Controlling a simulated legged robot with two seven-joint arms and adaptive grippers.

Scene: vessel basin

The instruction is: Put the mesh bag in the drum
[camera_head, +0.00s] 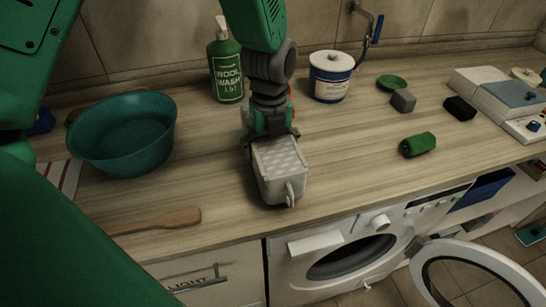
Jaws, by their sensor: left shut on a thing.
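The mesh bag (282,171) is a pale grey, boxy bundle with a patterned top and a small tab at its front. My left gripper (270,132) is shut on its back end and points down toward it. The bag is at the front part of the counter; I cannot tell whether it touches the wood. The drum (350,258) shows as a dark round opening in the white washing machine under the counter, below and right of the bag. Its round door (474,272) stands open to the right. My right gripper is not in view.
On the wooden counter (345,165) are a teal basin (123,135), a wooden paddle (160,221), a green bottle (226,65), a white-and-blue tub (330,78) and a green roll (418,145). A grey block (403,100) and black block (459,108) lie right. The counter's front edge overhangs the machine.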

